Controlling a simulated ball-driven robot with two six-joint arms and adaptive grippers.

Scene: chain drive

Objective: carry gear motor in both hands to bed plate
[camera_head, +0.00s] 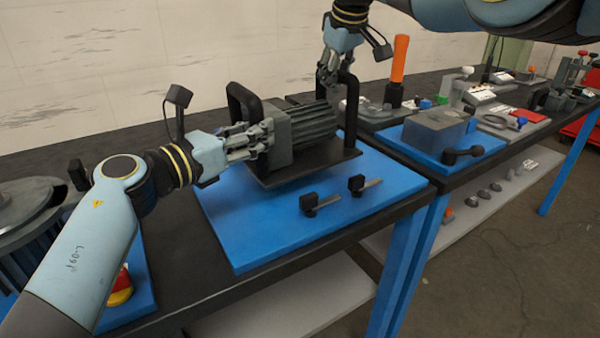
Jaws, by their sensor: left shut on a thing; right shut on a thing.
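The gear motor (307,127) is a grey finned block on a dark base plate, with a black loop handle at each end. It is over the blue mat (250,230) on the bench; I cannot tell whether its base touches the mat. My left gripper (262,138) is shut on the left handle (238,100). My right gripper (328,85) comes from above and is shut on the right handle (351,115). No part is clearly recognisable as the bed plate.
Two small black-knobbed parts (310,203) lie on the mat's front. A grey block (435,130) sits on another blue mat at right, by a black-handled part (462,154). An orange-handled tool (399,60) stands behind. A large round grey machine (30,205) is at left.

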